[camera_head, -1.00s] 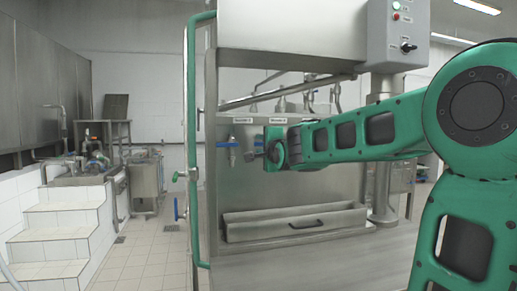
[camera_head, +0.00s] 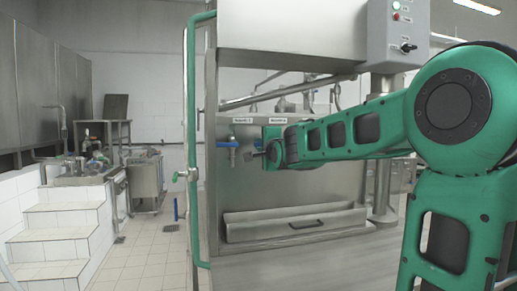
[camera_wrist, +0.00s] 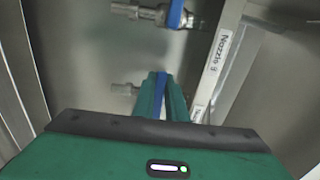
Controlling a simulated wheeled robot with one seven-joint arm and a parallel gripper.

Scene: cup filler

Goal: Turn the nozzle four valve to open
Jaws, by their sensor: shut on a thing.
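My gripper (camera_wrist: 161,90) is shut on a blue valve handle (camera_wrist: 160,96), which shows as a thin strip between the green fingers in the wrist view. The handle lies crosswise to its metal pipe fitting (camera_wrist: 126,90). A white label (camera_wrist: 198,113) beside it is mostly hidden and unreadable. Above in that view is another valve (camera_wrist: 140,12) with a blue handle (camera_wrist: 176,13), beside a label reading "Nozzle 3" (camera_wrist: 215,62). In the head view my gripper (camera_head: 256,155) is at the steel panel under two small labels, right of a blue-handled valve (camera_head: 228,144).
A vertical green pipe (camera_head: 190,100) stands along the left edge of the steel machine. A steel tray (camera_head: 290,222) is below the valves. A grey control box (camera_head: 398,32) hangs at upper right. Tiled steps (camera_head: 60,225) stand left, with open floor between.

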